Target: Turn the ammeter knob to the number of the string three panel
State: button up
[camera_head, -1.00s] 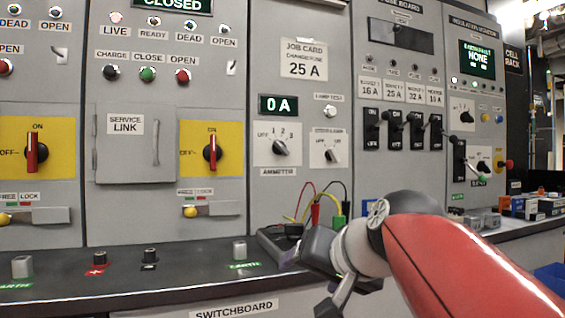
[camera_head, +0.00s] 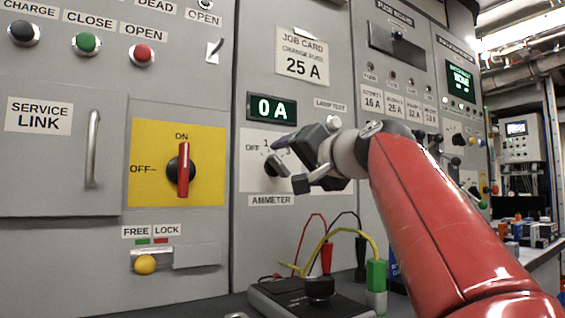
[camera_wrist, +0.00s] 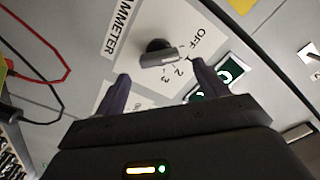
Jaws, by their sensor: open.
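The ammeter knob (camera_head: 271,166), dark with a grey pointer bar, sits on a white dial plate above the AMMETER label. In the wrist view the knob (camera_wrist: 158,50) shows clearly, with OFF, 2 and 3 legible around it. Its bar points toward the OFF and 1 side; the exact mark is hard to tell. My gripper (camera_head: 289,164) is open in front of the dial, with part of the scale hidden behind it in the head view. In the wrist view the fingertips (camera_wrist: 160,72) are apart on either side, short of the knob and not touching it.
A green 0 A display (camera_head: 272,108) is above the dial, with a 25 A job card (camera_head: 303,56) higher. A red switch (camera_head: 183,169) on yellow is to the left. Below, a meter box (camera_head: 310,298) with coloured leads stands on the bench.

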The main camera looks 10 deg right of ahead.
aim_at(283, 164)
jog(key=shift+p+x, duration=0.4)
jog(key=shift+x, duration=1.5)
jog(key=c, duration=1)
